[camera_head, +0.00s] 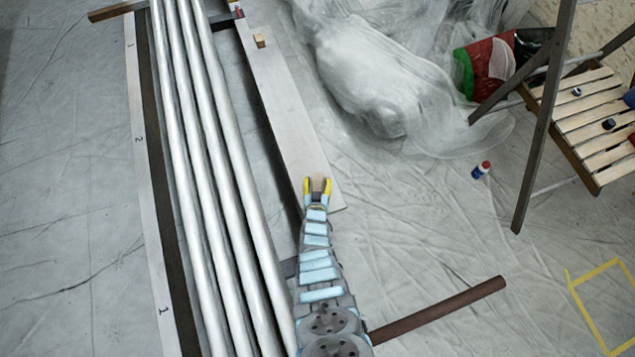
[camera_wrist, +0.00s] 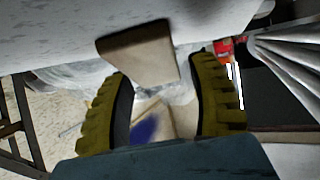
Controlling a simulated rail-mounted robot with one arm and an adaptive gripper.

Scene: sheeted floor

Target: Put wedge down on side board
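The wedge (camera_head: 318,183), a small brown wooden block, is at the near end of the long pale side board (camera_head: 290,115) in the head view. In the wrist view the wedge (camera_wrist: 140,52) lies against the board's pale surface (camera_wrist: 75,35), just beyond my fingertips. My gripper (camera_head: 317,187) has its yellow fingers on either side of the wedge. In the wrist view the fingers (camera_wrist: 162,68) are spread, with a gap between the wedge and the right finger. Whether the left finger touches it is unclear.
A second small wooden block (camera_head: 260,41) sits near the board's far end. Several long metal pipes (camera_head: 205,170) run left of the board. Plastic sheeting (camera_head: 385,80) is bunched to the right. A brown rod (camera_head: 440,308) lies near my arm. A slatted wooden stand (camera_head: 585,120) is at the right.

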